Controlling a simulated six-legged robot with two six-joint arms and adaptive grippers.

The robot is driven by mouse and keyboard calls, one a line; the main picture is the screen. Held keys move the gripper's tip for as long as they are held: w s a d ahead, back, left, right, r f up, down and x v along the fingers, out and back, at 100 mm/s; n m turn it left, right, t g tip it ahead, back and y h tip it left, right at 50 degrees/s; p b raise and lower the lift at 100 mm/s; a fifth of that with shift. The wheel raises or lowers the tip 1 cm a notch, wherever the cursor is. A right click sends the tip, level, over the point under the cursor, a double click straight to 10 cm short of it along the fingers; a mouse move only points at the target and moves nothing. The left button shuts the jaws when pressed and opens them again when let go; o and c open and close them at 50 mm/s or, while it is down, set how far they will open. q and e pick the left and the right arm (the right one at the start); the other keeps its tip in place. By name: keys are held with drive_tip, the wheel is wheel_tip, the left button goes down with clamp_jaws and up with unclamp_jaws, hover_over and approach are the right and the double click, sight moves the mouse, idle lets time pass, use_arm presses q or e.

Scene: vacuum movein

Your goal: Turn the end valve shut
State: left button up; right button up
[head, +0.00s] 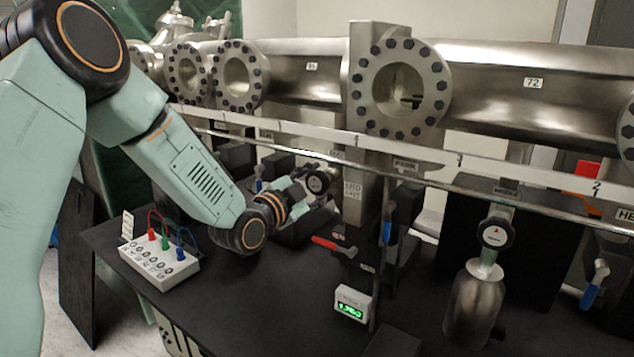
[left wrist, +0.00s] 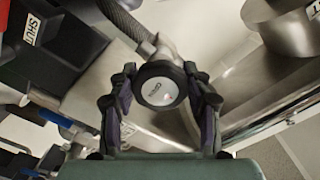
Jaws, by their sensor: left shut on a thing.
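The end valve appears to be the round black knob (head: 318,183) with a pale face, at the middle of the head view under the long rail. The same knob (left wrist: 160,85) fills the centre of the left wrist view, on a metal stem from a pipe. My left gripper (left wrist: 160,74) has one finger on each side of the knob and is shut on it. In the head view the left gripper (head: 300,186) reaches the knob from the left, and its fingers are partly hidden. The knob's turn angle cannot be told. My right gripper is not in view.
A similar black knob (head: 497,233) tops a metal bottle (head: 474,305) at the right. A red lever (head: 334,246) and a blue lever (head: 387,232) stick out nearby. A white box with coloured leads (head: 158,264) and a green-lit display (head: 351,304) stand on the black table.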

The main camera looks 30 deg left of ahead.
use_arm(q)
drive_tip(key=shift+w+r+m, duration=0.1)
drive_tip(key=shift+r+m, duration=0.25)
drive_tip(key=shift+m, duration=0.55)
drive_tip(key=o, duration=1.2)
drive_tip(key=shift+d+f, duration=0.1)
drive_tip(key=shift+f, duration=0.05)
drive_tip(key=shift+c, duration=0.2)
drive_tip(key=shift+f, duration=0.1)
